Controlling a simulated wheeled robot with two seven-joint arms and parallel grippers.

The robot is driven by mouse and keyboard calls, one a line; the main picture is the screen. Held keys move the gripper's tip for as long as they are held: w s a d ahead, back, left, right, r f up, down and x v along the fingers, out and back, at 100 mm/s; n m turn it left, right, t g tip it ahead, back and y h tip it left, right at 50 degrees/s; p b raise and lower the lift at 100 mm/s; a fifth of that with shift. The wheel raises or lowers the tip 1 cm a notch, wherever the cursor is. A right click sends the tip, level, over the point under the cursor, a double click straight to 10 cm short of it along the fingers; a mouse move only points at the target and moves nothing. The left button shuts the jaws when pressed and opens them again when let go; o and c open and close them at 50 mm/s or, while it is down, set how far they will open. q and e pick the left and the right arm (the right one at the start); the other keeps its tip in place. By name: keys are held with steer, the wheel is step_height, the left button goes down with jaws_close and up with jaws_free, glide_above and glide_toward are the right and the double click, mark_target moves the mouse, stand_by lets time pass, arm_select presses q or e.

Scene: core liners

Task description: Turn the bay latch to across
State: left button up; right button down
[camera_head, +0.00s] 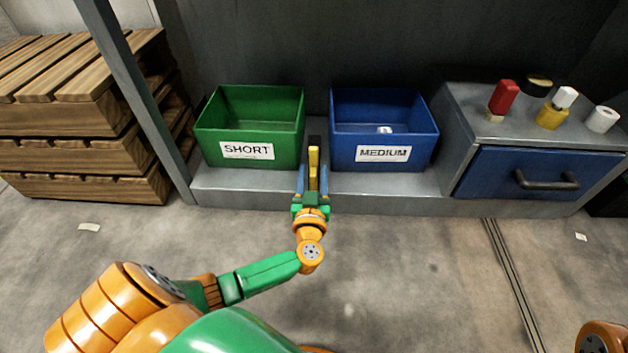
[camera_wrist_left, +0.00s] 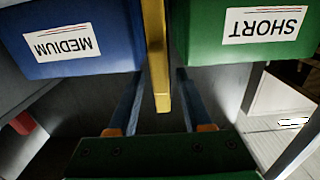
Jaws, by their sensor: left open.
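The bay latch (camera_head: 313,160) is a yellow bar between the green and blue bins, lying lengthwise and pointing toward me. It also shows in the left wrist view (camera_wrist_left: 157,60), coming down from the top centre. My left gripper (camera_head: 312,178) is open, with one blue finger on each side of the bar. In the left wrist view the fingers (camera_wrist_left: 159,78) stand apart from the bar, with a gap on both sides. The latch's far end and mount are hard to make out. My right gripper is out of view.
A green SHORT bin (camera_head: 246,128) stands left of the latch and a blue MEDIUM bin (camera_head: 383,130) right, holding a small white piece (camera_head: 384,130). Right is a cabinet with a blue drawer (camera_head: 540,172) and small items on top. Wooden pallets (camera_head: 85,120) stand left.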

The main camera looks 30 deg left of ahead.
arm_select(q)
jaws_close()
stand_by(1.4)
